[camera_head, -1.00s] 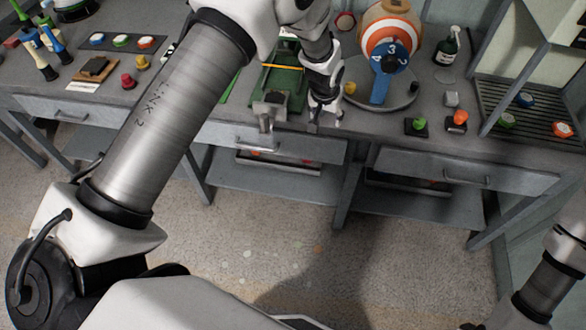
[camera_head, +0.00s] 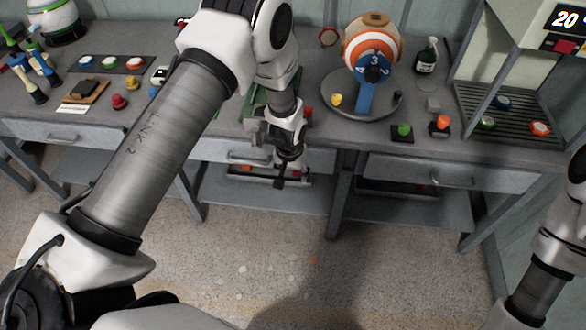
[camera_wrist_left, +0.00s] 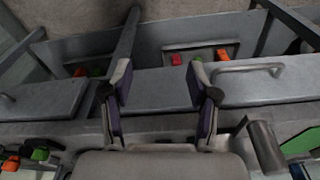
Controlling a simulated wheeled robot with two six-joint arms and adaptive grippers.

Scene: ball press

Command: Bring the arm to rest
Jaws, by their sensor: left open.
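My left gripper (camera_head: 285,172) hangs in front of the workbench's front edge, over the lower shelf, in the head view. In the left wrist view its two fingers (camera_wrist_left: 160,85) are spread apart with nothing between them. The grey bench edge (camera_wrist_left: 155,90) and drawer front lie beyond the fingers. My left arm (camera_head: 150,140) crosses the left and middle of the head view and partly hides the green press (camera_head: 256,108). My right arm (camera_head: 555,245) shows at the right edge; its gripper is out of view.
On the bench (camera_head: 330,125), a striped ball device (camera_head: 372,48) stands on a round plate. Green (camera_head: 402,130) and orange (camera_head: 441,124) buttons sit right of it. A slatted rack (camera_head: 515,112) is at the right. The floor in front is clear.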

